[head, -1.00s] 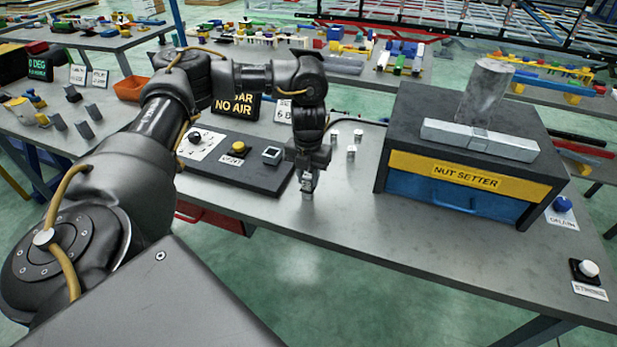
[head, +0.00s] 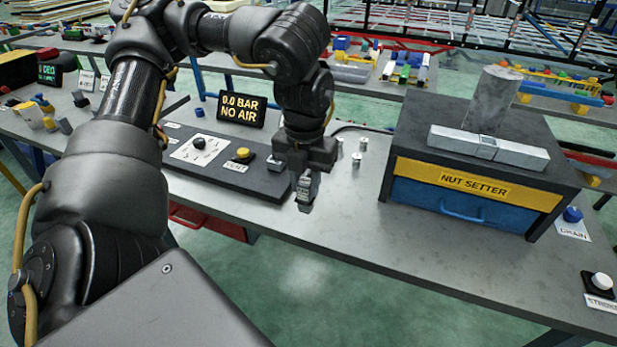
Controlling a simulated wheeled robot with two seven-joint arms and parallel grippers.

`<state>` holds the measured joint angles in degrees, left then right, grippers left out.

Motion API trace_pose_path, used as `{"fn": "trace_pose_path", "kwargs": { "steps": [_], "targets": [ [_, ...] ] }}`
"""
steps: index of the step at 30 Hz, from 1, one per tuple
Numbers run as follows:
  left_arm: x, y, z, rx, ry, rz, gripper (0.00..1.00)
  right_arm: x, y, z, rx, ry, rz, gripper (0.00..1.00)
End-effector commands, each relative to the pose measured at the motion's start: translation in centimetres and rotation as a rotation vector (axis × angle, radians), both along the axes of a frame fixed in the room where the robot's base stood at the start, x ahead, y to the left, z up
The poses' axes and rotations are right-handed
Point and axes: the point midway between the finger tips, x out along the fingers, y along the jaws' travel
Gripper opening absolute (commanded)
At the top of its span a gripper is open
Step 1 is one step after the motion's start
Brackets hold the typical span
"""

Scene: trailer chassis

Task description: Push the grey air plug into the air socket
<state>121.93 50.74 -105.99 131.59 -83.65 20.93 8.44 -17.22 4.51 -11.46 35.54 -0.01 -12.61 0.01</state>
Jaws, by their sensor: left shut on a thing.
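My left gripper (head: 305,190) points down at the right end of the black panel (head: 225,172). It is shut on a small grey piece, which looks like the grey air plug (head: 305,204). The fingers hide most of the piece. I cannot tell whether it touches the panel or the bench or hangs above them. The air socket cannot be made out; the gripper and wrist cover the panel's right end. My right gripper is not in view.
A display (head: 242,108) reads "0.0 BAR NO AIR". The panel carries a yellow button (head: 243,154) and a black knob (head: 198,143). Small metal fittings (head: 357,160) stand right of the gripper. The nut setter box (head: 475,180) is further right. The bench front is clear.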

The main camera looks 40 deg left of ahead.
Motion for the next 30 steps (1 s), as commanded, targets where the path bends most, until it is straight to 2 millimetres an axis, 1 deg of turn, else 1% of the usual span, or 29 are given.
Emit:
{"fn": "trace_pose_path", "kwargs": {
  "steps": [3, 8, 11, 14, 17, 21, 23, 24, 30],
  "targets": [
    [-0.5, -0.3, 0.3, 0.002, -0.002, -0.001, 0.01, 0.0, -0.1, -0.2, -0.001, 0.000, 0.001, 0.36],
    [-0.7, -0.5, 0.4, 0.001, -0.001, 0.013, 0.01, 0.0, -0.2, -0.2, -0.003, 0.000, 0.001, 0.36],
    [-0.4, -0.8, 0.5, 0.002, 0.000, 0.086, 0.01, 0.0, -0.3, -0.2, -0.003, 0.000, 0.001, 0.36],
    [0.2, -1.3, 0.6, 0.003, -0.001, 0.256, 0.01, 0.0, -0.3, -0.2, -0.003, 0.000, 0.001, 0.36],
    [1.1, -2.2, 0.8, 0.004, -0.001, 0.511, 0.01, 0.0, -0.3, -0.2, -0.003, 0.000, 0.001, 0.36],
    [2.5, -3.7, 1.0, 0.005, -0.003, 0.940, 0.01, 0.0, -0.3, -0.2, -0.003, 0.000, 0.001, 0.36],
    [3.1, -4.4, 1.0, 0.006, -0.002, 1.126, 0.01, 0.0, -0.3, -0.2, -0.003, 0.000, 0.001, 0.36],
    [3.5, -4.8, 1.1, 0.006, -0.002, 1.250, 0.01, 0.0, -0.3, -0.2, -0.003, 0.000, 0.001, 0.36],
    [5.2, -7.1, 1.3, 0.004, -0.002, 1.839, 0.01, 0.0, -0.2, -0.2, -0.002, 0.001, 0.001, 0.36]
  ]
}}
